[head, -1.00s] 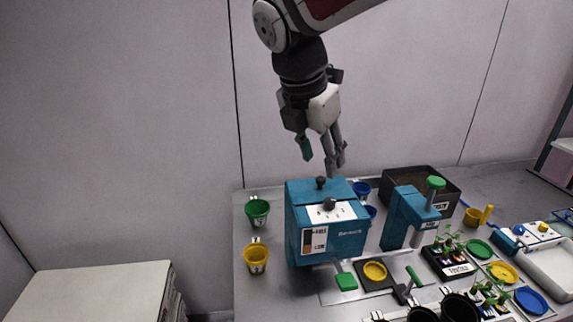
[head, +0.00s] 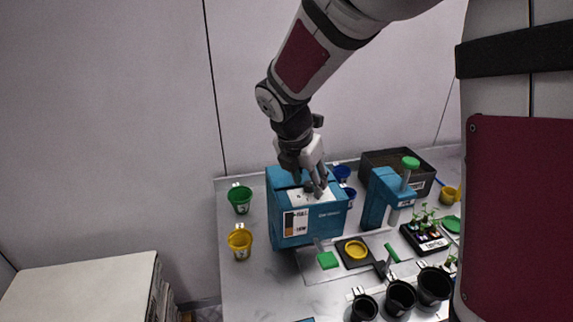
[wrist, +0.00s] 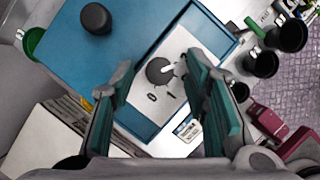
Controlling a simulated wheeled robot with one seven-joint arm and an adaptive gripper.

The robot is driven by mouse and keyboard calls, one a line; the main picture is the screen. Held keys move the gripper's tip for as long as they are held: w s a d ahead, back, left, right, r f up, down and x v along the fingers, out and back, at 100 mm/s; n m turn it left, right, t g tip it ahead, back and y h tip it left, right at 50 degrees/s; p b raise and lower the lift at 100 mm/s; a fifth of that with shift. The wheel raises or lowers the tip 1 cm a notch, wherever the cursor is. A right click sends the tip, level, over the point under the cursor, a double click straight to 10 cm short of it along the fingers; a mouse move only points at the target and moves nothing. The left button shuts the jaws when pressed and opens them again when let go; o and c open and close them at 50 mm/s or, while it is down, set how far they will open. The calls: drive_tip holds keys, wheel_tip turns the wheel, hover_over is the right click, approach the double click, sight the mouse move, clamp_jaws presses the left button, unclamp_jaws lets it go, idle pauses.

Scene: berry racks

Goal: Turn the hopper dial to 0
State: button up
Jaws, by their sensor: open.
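The blue hopper box (head: 318,222) stands on the bench, with a white dial plate (wrist: 185,45) on its top. The round dark grey dial (wrist: 160,71) sits on the plate. Its white pointer aims toward the right-hand finger in the wrist view, away from the printed 0 (wrist: 152,96) and 1 (wrist: 171,96). Any marks behind that finger are hidden. My gripper (head: 316,190) is pointed down just over the dial. In the wrist view its open teal fingers (wrist: 158,66) lie either side of the dial; I cannot tell whether they touch it.
A black knob (wrist: 96,18) stands on the hopper lid beside the plate. A blue press-like stand (head: 376,200) with a green top is close on the right. Green (head: 240,200) and yellow (head: 240,243) cups hang at the left. Several black cups line the front.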

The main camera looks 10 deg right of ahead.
drive_tip(key=shift+f, duration=0.15)
drive_tip(key=shift+c, duration=0.6)
clamp_jaws()
